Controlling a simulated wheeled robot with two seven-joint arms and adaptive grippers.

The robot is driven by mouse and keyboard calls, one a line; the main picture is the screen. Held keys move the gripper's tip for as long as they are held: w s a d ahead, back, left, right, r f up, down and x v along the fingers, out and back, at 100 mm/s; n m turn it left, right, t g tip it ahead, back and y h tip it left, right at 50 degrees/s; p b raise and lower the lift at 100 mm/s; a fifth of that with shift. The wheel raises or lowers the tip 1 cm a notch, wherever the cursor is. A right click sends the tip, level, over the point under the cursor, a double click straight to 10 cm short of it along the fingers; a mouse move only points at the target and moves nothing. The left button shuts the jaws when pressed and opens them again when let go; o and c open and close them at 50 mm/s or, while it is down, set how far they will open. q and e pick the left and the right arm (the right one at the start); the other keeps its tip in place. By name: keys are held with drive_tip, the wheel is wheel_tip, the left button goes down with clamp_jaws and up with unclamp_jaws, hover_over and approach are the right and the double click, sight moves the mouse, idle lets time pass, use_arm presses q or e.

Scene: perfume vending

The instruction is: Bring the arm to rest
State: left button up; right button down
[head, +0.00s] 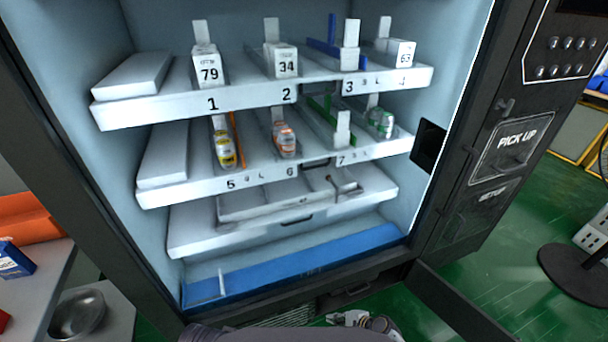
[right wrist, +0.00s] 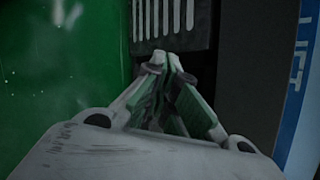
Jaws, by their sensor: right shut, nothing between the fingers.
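My right gripper (head: 345,319) shows at the bottom of the head view, low in front of the vending machine (head: 290,260) and below its blue bottom strip. In the right wrist view its two fingers (right wrist: 165,62) meet at the tips, with nothing between them. It is apart from the shelves and the goods. A grey part of my own arm shows at the bottom edge of the head view. My left gripper is in neither view.
An open door panel (head: 475,310) juts out at lower right. A metal bowl (head: 77,313) stands on a side table. Green floor (head: 500,270) lies right.

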use_arm(q)
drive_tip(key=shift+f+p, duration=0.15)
drive_tip(key=shift+p, duration=0.25)
use_arm(e)
drive_tip(key=s+d+r+n+g+h, duration=0.1)
drive_tip(key=s+d+r+n+h, duration=0.2)
drive_tip(key=s+r+n, duration=0.5)
drive_tip(key=s+d+r+n+g+h, duration=0.2)
drive_tip(key=s+d+r+n+h, duration=0.1)
drive_tip(key=s+r+n, duration=0.5)
drive_tip(key=shift+r+n, duration=0.95)
drive_tip(key=shift+n, duration=0.05)
use_arm(q)
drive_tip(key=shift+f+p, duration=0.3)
drive_tip(key=shift+p, duration=0.25)
use_arm(e)
drive_tip(key=shift+f+g, duration=0.3)
